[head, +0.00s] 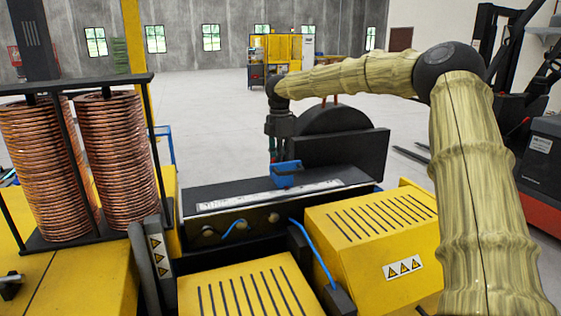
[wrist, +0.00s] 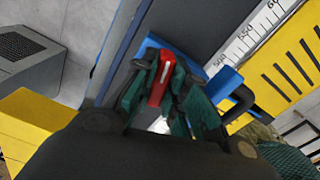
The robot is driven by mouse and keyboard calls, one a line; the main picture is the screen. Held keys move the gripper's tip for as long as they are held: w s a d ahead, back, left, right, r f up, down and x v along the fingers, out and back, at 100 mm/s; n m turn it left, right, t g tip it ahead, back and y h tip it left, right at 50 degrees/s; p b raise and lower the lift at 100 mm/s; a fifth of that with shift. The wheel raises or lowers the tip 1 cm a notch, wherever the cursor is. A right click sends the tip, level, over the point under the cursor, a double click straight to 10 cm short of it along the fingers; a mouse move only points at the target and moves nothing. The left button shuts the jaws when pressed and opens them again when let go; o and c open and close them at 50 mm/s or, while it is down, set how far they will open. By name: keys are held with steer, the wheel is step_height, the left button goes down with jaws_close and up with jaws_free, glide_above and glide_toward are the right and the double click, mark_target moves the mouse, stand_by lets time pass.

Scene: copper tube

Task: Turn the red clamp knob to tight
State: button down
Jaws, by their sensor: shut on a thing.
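The red clamp knob (wrist: 161,80) is a narrow red bar with a white line on its top, seen in the wrist view. It sits in front of the blue clamp body (wrist: 152,43). My gripper (wrist: 158,90) has its green-padded fingers on both sides of the knob, shut on it. In the head view the blue clamp (head: 286,172) sits on the dark rail with a white scale. My gripper (head: 273,154) points down at it there, and the knob itself is hidden or too small to see.
A white scale (wrist: 245,45) with numbers runs beside the clamp. Yellow machine housings (head: 370,230) with slots stand in front, with blue cables nearby. A dark upright plate and disc (head: 335,148) stand close behind the clamp. Copper coils (head: 118,155) stand at left.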

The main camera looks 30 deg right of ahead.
steer(key=shift+w+r+m+b, duration=0.15)
steer(key=shift+m+b, duration=0.1)
steer(key=shift+m, duration=0.55)
steer(key=shift+s+r+m+b, duration=0.1)
steer(key=shift+r+m+b, duration=0.1)
steer(key=shift+m, duration=0.6)
steer(key=c, duration=1.5)
jaws_free()
steer(key=shift+w, duration=0.1)
steer(key=shift+c, duration=0.2)
steer(key=shift+o, duration=0.5)
steer(key=shift+a+f, duration=0.1)
step_height(320, 180, up, 12)
